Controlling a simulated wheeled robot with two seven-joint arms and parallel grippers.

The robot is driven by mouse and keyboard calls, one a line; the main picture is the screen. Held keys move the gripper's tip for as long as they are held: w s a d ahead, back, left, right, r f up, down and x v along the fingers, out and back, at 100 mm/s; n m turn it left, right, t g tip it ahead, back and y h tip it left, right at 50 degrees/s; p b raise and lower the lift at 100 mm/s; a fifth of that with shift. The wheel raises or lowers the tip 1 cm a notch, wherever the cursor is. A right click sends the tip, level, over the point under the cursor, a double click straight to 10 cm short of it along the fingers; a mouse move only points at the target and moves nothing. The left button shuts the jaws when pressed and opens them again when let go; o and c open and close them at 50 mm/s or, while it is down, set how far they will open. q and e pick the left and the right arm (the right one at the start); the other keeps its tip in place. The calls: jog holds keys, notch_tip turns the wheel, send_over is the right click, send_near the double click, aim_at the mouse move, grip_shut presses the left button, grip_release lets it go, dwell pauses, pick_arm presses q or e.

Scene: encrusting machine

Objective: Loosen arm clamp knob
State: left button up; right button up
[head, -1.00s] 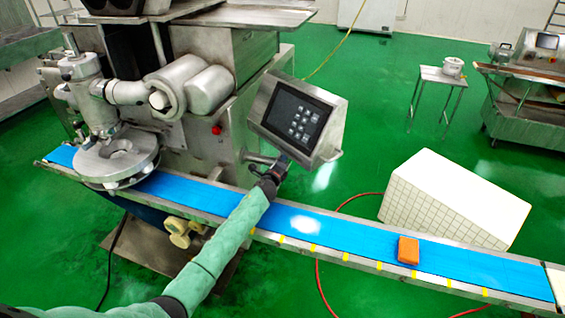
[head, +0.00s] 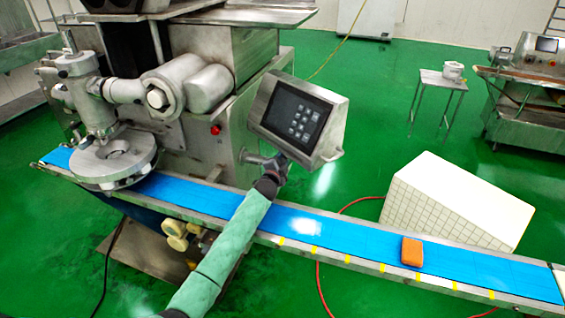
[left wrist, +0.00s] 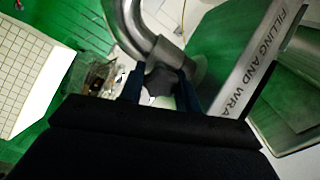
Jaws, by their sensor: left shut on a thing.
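The arm clamp knob (left wrist: 161,84) is a dark, lobed knob under the bent steel arm that carries the control panel (head: 297,118). In the left wrist view my left gripper (left wrist: 163,92) has its two dark fingers on either side of the knob and is shut on it. In the head view the left gripper (head: 274,170) is just below the panel, at the end of its green-sleeved arm, and it hides most of the knob. The steel support arm (left wrist: 136,30) shows beside the knob. My right gripper is not in view.
The blue conveyor belt (head: 345,236) runs beneath my left arm, with an orange block (head: 412,251) on it. The steel encrusting machine (head: 200,130) stands behind on the left. A white gridded block (head: 455,200) stands on the green floor at right.

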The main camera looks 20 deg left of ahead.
pick_arm(q)
jog(key=n, duration=0.3)
jog(key=shift+f+n+b, duration=0.1)
jog(key=shift+n+b, duration=0.25)
jog(key=shift+n, duration=0.05)
jog(key=n, duration=0.4)
jog(key=shift+b, duration=0.35)
jog(key=shift+n, duration=0.9)
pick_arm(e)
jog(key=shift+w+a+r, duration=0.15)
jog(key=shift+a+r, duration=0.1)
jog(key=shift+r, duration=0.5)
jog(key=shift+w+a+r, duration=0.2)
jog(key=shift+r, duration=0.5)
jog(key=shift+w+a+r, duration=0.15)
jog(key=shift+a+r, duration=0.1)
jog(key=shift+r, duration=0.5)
pick_arm(q)
jog(key=o, duration=0.8)
jog(key=shift+o, duration=0.9)
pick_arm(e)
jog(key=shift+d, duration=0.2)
